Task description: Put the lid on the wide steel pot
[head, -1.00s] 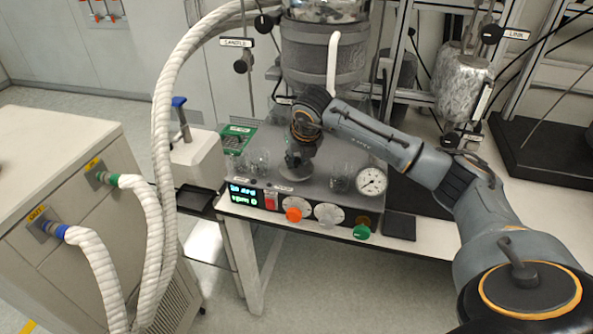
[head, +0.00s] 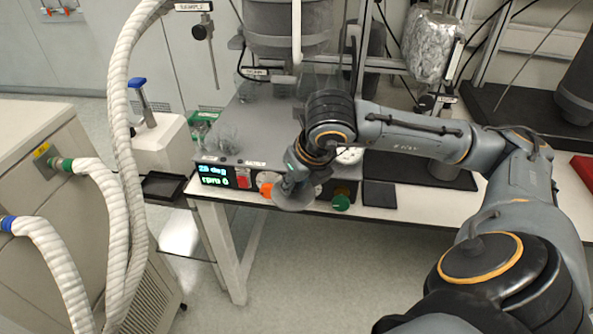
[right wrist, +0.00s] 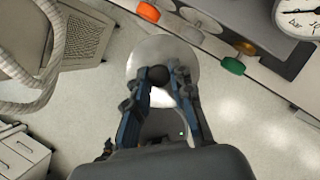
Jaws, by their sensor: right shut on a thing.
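A round, pale steel lid (head: 292,198) with a dark knob hangs below my right gripper (head: 290,180). In the right wrist view the lid (right wrist: 165,50) is a shiny disc. The fingertips of the right gripper (right wrist: 160,76) are shut on its knob. The lid is held in front of the control panel, over the floor by the bench's front edge, and hides part of the dials. I cannot make out the wide steel pot in either view. My left gripper is out of view.
A grey reactor stand (head: 253,128) carries clear glassware (head: 222,138) and, behind, a large vessel (head: 287,28). An orange knob (right wrist: 148,12) and a green knob (head: 341,202) stick out in front. White hoses (head: 121,120) run at left. The floor before the bench is free.

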